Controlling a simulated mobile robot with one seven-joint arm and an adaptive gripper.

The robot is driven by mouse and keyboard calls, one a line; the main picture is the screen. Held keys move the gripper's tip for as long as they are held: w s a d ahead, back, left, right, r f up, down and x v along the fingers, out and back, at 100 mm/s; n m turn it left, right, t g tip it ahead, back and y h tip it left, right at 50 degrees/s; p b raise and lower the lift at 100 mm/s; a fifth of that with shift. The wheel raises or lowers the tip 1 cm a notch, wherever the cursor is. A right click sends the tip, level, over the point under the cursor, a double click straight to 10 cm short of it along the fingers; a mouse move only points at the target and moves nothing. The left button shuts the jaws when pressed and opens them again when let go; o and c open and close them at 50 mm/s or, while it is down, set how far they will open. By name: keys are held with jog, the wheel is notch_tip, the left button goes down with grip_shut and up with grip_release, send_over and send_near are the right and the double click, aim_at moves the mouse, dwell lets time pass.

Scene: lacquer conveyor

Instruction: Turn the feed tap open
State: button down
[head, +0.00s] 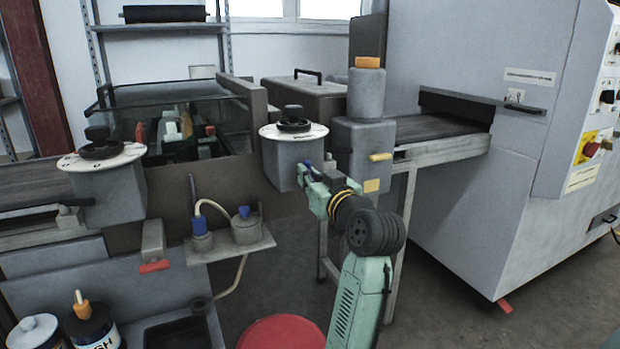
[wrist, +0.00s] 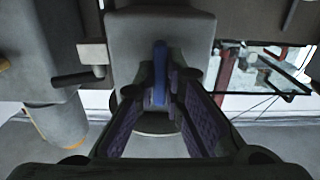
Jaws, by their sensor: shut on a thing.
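In the wrist view a blue lever handle (wrist: 160,72), seemingly the feed tap's, points along the view in front of a grey housing (wrist: 160,28). My gripper (wrist: 160,98) has its two purple-padded fingers on either side of the blue handle and is shut on it. In the head view my gripper (head: 312,184) is at the front right of a grey box with a round white dial plate (head: 293,133). A bit of blue shows at its tip. The tap's body and its exact angle are mostly hidden there by the gripper.
A grey block with a yellow lever (head: 380,157) stands just right of my gripper. The conveyor (head: 440,130) leads into a large grey machine (head: 510,190) at right. A small shelf (head: 228,251) with blue-topped fittings and a hose is at left. A red round top (head: 282,333) is below.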

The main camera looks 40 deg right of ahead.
jog(key=c, duration=1.7)
grip_release()
jog(key=v, duration=1.2)
